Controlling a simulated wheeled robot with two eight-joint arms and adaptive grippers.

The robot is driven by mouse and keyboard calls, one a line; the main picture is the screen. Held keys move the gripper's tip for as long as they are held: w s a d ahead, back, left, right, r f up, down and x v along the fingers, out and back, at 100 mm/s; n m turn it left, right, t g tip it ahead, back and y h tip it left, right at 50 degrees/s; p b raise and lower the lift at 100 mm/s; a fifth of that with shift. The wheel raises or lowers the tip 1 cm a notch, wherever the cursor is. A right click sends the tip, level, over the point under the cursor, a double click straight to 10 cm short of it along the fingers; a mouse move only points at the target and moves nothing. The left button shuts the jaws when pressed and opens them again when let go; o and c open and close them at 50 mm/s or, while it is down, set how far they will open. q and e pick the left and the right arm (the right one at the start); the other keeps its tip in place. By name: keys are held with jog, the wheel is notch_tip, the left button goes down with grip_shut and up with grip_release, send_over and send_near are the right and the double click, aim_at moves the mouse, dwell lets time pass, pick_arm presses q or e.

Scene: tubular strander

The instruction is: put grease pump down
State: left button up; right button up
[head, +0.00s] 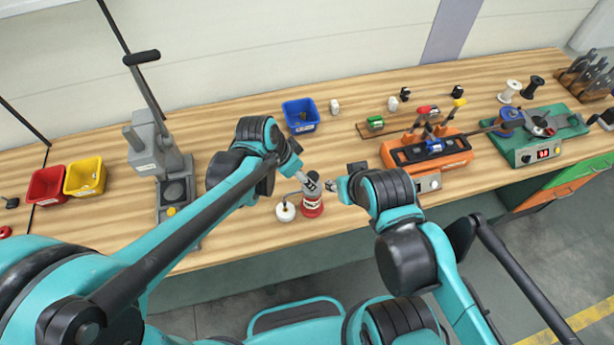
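A small can with a red body and grey top, which looks like the grease pump (312,207), appears upright on the wooden bench near its front edge, in the middle of the head view. A round white-topped part (285,212) is just left of it. I cannot tell whether the two are joined. My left gripper (303,179) reaches down to the can's top from the upper left. Its fingers are too small and overlapped to tell whether they touch or grip it. My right gripper (329,185) points at the can's top from the right; its finger opening is unclear.
A blue bin (300,115) stands behind the grippers. A grey lever press (155,150) and red (47,186) and yellow (85,177) bins are left. An orange fixture (440,155) and green machine (535,145) are right.

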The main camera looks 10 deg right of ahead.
pick_arm(q)
jog(key=shift+v, duration=1)
jog(key=shift+a, duration=0.1)
jog(key=s+a+r+n+t+y, duration=0.1)
jog(key=a+n, duration=0.3)
jog(key=a, duration=0.5)
jog(key=s+a+r+n+t+y, duration=0.1)
jog(key=s+a+n, duration=0.3)
jog(key=a, duration=0.4)
jog(key=s+a+r+n+t+y, duration=0.2)
jog(key=a+n, duration=0.3)
jog(key=a, duration=0.4)
jog(key=shift+s+a+r+t, duration=0.3)
jog(key=shift+s+r+t, duration=0.3)
jog(key=shift+s+t, duration=0.1)
jog(key=shift+f, duration=0.1)
notch_tip(320, 180, down, 13)
jog(key=b, duration=1.3)
